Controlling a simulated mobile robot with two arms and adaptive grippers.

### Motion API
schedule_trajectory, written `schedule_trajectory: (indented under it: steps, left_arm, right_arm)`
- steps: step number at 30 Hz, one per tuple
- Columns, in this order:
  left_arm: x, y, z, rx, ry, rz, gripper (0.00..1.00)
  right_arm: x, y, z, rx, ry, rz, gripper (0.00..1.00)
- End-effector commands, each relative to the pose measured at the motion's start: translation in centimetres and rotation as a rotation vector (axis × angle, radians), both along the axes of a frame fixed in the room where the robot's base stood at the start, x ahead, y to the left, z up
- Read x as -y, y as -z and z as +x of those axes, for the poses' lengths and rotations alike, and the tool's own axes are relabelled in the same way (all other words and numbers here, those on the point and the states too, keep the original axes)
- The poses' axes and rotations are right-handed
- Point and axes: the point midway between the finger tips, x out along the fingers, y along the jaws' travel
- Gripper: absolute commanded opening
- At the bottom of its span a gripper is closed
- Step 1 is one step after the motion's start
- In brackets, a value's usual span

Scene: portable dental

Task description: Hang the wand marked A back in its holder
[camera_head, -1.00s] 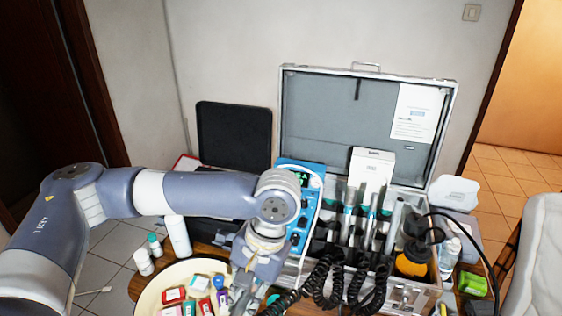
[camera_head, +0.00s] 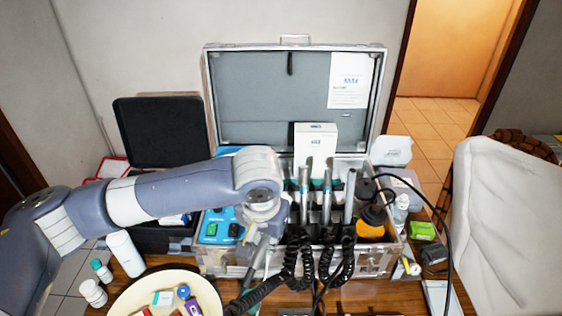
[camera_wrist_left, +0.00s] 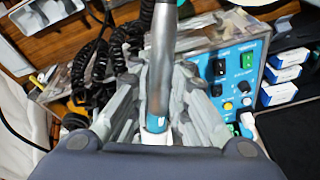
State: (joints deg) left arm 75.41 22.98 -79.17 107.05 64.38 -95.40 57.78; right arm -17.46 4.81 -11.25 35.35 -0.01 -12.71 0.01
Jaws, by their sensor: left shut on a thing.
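My left gripper (camera_head: 262,240) is in front of the open metal case, partly hidden by its own wrist. In the left wrist view it is shut on a metallic wand (camera_wrist_left: 162,60) with a teal band. No letter A is readable on it. The case (camera_head: 215,265) has a row of holders near its middle. Several other slim metallic wands (camera_head: 303,195) stand upright there, with black coiled cords (camera_head: 348,250) hanging over the front. Which holder belongs to the held wand cannot be told. My right gripper is not in view.
A blue control unit (camera_head: 215,228) sits in the case's left part. A white box (camera_head: 315,143) stands behind the wands. An orange-and-black bottle (camera_head: 370,225) is on the right. A cream bowl (camera_head: 120,305) and white bottles (camera_head: 125,253) are at the front left.

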Motion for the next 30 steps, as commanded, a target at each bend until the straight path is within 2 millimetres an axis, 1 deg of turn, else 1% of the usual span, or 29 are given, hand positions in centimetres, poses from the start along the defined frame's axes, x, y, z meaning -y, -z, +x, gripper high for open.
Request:
schedule_trajectory:
  steps: [1,3,6,10,14,18,20,24,27,30]
  left_arm:
    - [1.3,-0.4,1.1,0.040,0.039,-0.039,0.00]
    - [2.9,-1.0,2.8,0.106,0.101,-0.100,0.00]
    - [4.7,-1.8,5.2,0.193,0.175,-0.191,0.00]
    - [6.3,-2.8,8.3,0.299,0.249,-0.315,0.00]
    - [7.3,-3.7,11.6,0.402,0.293,-0.446,0.00]
    - [7.3,-4.3,15.1,0.513,0.299,-0.575,0.00]
    - [7.0,-4.3,16.5,0.559,0.289,-0.622,0.00]
    - [5.6,-3.9,19.3,0.663,0.243,-0.698,0.00]
    - [4.5,-3.3,20.8,0.723,0.206,-0.728,0.00]
    - [3.6,-2.8,21.6,0.766,0.178,-0.743,0.00]
  right_arm:
    - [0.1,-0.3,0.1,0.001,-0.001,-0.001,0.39]
    - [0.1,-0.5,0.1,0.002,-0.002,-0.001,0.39]
    - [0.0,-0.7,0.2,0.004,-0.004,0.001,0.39]
    - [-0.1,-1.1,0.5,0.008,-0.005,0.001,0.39]
    - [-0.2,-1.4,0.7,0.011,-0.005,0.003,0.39]
    - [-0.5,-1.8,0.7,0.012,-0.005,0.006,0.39]
    - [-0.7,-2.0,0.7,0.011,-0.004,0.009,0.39]
    - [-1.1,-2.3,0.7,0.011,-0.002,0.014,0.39]
    - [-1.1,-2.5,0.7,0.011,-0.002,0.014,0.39]
    - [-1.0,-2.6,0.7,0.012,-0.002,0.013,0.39]
